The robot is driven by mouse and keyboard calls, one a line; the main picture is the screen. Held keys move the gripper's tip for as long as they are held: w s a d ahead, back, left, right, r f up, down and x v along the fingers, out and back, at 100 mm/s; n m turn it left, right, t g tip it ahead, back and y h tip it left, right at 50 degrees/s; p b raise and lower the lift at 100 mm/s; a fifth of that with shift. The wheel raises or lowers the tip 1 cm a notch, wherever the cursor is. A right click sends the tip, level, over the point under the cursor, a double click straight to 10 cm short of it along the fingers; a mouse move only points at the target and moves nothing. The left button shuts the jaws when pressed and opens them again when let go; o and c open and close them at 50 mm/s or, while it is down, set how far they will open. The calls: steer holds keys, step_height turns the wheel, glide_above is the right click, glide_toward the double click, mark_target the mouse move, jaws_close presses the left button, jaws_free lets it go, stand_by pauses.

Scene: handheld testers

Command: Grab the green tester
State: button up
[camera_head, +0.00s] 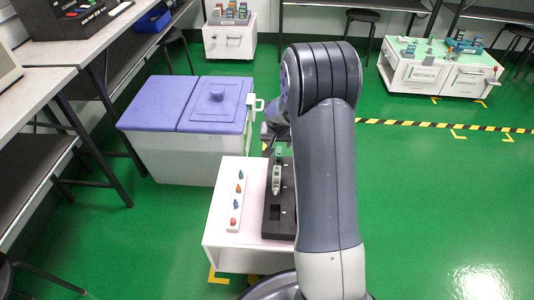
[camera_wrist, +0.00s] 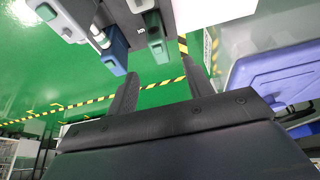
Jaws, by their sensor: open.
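In the head view a pale grey tester with a green end (camera_head: 278,172) stands in a black holder (camera_head: 272,222) on a white stand. In the wrist view a tester with a dark green face (camera_wrist: 155,28) shows at the top, just beyond my fingertips. My gripper (camera_wrist: 160,68) is open, with nothing between its fingers. A tester with a blue end (camera_wrist: 114,52) is beside the green one, to its left. A grey part with a green patch (camera_wrist: 46,12) is cut off at the upper left. My arm hides most of the gripper and part of the holder in the head view.
The white stand (camera_head: 225,238) also bears a pale strip with several small coloured knobs (camera_head: 237,200). A white bin with blue lids (camera_head: 190,105) stands behind it on the left. Workbenches line the left side. Green floor (camera_head: 440,200) is clear on the right.

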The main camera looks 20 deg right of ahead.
mark_target(279, 151)
steer(key=b+x, duration=0.1)
steer(key=x, duration=0.3)
steer(key=shift+f, duration=0.2)
steer(key=shift+b+x, duration=1.35)
steer(key=shift+x, duration=1.75)
steer(key=shift+w+d+r, duration=0.15)
steer(key=shift+r, duration=0.05)
jaws_close()
